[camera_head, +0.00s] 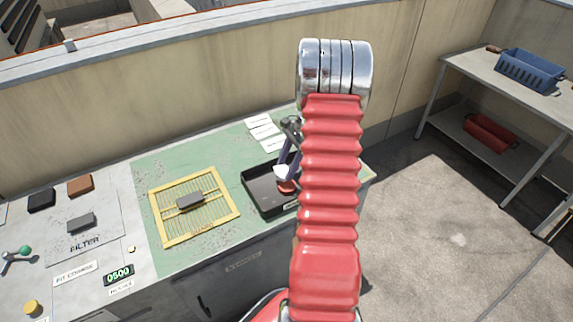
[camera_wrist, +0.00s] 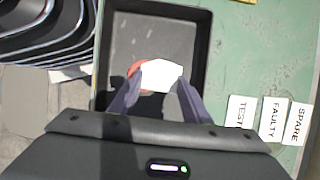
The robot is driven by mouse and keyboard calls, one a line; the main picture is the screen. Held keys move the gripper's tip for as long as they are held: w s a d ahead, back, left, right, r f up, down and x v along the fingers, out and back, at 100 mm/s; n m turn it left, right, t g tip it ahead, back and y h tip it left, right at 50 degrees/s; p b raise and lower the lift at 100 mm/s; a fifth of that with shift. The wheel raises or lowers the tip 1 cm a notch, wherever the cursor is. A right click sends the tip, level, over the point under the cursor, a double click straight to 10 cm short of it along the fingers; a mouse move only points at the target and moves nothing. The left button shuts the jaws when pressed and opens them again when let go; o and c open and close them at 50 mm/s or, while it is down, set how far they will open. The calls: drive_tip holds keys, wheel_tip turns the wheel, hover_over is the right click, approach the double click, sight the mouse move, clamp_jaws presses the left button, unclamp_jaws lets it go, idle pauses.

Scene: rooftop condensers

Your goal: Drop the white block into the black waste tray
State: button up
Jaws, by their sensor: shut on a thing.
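The white block (camera_wrist: 161,75) is between the two fingers of my gripper (camera_wrist: 158,88) in the wrist view, and my gripper is shut on it. It also shows in the head view (camera_head: 281,172). The black waste tray (camera_wrist: 206,40) lies beneath the block in the wrist view; in the head view the tray (camera_head: 262,205) sits on the green bench top, partly hidden by my arm. A reddish round thing (camera_wrist: 134,68) shows just behind the block, over or in the tray. I cannot tell how high the block is above the tray floor.
A yellow wire rack (camera_head: 165,238) with a dark grey block (camera_head: 190,201) on it stands left of the tray. Labels TEST (camera_wrist: 239,111), FAULTY (camera_wrist: 273,118) and SPARE (camera_wrist: 298,123) lie beside the tray. A side table (camera_head: 460,62) with a blue basket (camera_head: 530,70) stands at right.

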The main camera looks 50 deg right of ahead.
drive_tip(key=o, duration=1.1)
drive_tip(key=v, duration=1.3)
drive_tip(key=shift+s+d+r, duration=0.1)
drive_tip(key=shift+d+r, duration=0.1)
drive_tip(key=shift+r, duration=0.15)
